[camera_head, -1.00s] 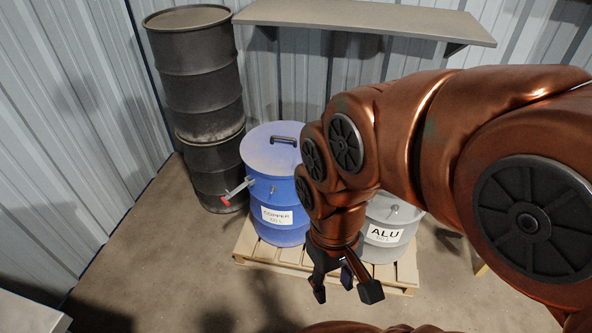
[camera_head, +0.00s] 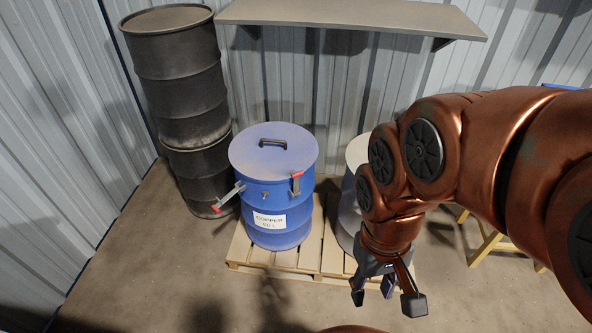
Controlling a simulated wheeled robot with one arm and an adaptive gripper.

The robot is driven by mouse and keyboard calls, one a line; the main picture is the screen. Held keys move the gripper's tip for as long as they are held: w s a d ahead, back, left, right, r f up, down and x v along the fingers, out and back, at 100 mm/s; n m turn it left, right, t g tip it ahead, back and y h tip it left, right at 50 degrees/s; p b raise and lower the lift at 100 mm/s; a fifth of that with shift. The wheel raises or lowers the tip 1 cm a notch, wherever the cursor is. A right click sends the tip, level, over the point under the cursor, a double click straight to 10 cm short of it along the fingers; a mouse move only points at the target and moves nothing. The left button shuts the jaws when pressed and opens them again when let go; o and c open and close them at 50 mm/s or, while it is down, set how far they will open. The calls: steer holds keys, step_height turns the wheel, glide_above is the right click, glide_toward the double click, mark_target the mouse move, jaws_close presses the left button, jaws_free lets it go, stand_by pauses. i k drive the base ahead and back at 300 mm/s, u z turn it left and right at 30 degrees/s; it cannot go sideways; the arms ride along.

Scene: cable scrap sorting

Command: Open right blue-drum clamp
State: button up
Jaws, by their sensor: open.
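The blue drum (camera_head: 274,217) stands on a pallet, lid on, with a black handle on top and a white COPPER label. Its right clamp (camera_head: 296,183), with a red tip, lies upright against the drum's side near the rim. Its left clamp (camera_head: 229,196) sticks outward and down, its red end away from the drum. My gripper (camera_head: 384,300) is open and empty, pointing down, to the right of and nearer the camera than the blue drum. It touches neither clamp.
A pale drum (camera_head: 347,215) stands right of the blue one, mostly hidden by my arm. Stacked dark drums (camera_head: 179,85) stand at the left. A shelf (camera_head: 350,17) hangs on the back wall. The pallet (camera_head: 310,254) has bare slats in front. Floor at front left is clear.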

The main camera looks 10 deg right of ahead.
mark_target(295, 175)
steer(key=z, duration=0.05)
steer(key=k, duration=0.45)
steer(key=u, duration=0.95)
steer(key=i, duration=1.4)
steer(key=z, duration=0.85)
